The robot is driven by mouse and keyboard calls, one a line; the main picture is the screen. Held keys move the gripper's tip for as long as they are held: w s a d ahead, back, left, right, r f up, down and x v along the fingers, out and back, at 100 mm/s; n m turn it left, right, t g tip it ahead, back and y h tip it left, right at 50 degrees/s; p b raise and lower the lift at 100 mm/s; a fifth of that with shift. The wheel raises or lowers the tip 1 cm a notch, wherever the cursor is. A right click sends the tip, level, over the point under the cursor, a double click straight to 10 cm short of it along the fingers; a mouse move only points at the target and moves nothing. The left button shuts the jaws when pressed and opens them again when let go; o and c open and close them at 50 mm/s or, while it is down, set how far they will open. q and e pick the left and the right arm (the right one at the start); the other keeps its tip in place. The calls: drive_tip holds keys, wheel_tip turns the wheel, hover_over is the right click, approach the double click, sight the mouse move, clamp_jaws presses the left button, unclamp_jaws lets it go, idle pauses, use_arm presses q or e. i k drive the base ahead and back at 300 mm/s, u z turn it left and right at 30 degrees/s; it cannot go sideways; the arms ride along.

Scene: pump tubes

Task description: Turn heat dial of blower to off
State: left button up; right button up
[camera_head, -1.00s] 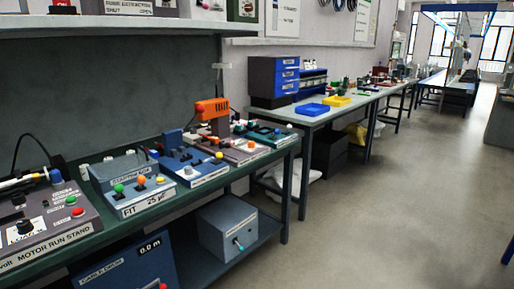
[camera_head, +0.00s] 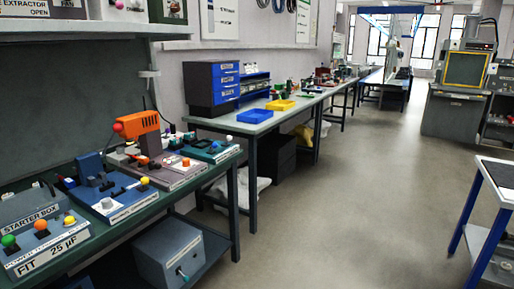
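An orange blower-like tool (camera_head: 138,124) sits on a stand on the green bench at the left, with a dark cord behind it. A small red knob (camera_head: 117,127) shows at its left end; I cannot tell if this is the heat dial. Below it is a grey-brown panel unit (camera_head: 172,172) with an orange knob (camera_head: 186,162) and small markings too fine to read. No dial setting is legible. Neither of my grippers is in view.
A blue unit (camera_head: 115,193) and a starter box (camera_head: 40,225) share the green bench (camera_head: 150,222). A grey box (camera_head: 172,255) is on its lower shelf. The floor (camera_head: 350,190) is open; a blue-legged table (camera_head: 495,215) stands right.

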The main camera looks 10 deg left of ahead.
sight(185, 162)
drive_tip(key=z, duration=0.25)
drive_tip(key=i, duration=1.15)
drive_tip(key=u, duration=0.3)
